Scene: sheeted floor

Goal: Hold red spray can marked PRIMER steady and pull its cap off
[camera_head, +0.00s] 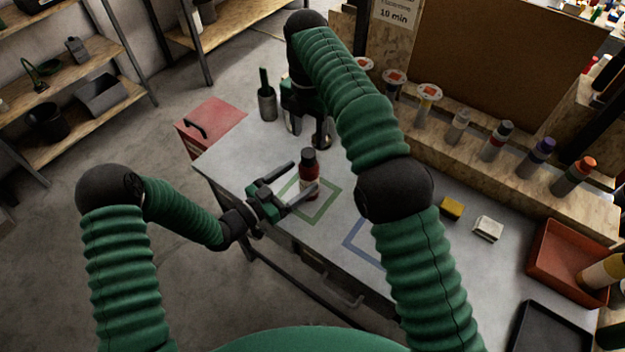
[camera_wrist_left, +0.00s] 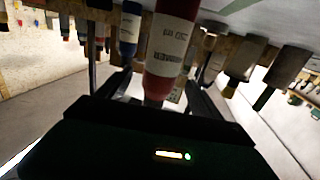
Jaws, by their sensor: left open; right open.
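The red spray can (camera_head: 309,172) stands upright on the table, inside a green square outline (camera_head: 319,217), with a dark cap (camera_head: 309,156) on top. In the left wrist view, which looks upside down, its red body and white label (camera_wrist_left: 168,45) fill the top middle; the print is too blurred to read surely. My left gripper (camera_head: 301,181) is open, its fingers on either side of the can; I cannot tell whether they touch it. My right gripper (camera_head: 308,130) is open and empty, pointing down behind the can, partly hidden by my right arm.
A yellow block (camera_head: 451,208), a white block (camera_head: 488,228), a red bin (camera_head: 562,262) and a black tray (camera_head: 551,332) are at right. Several bottles line the ledge (camera_head: 470,140). A blue outline (camera_head: 360,245) lies near the front edge.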

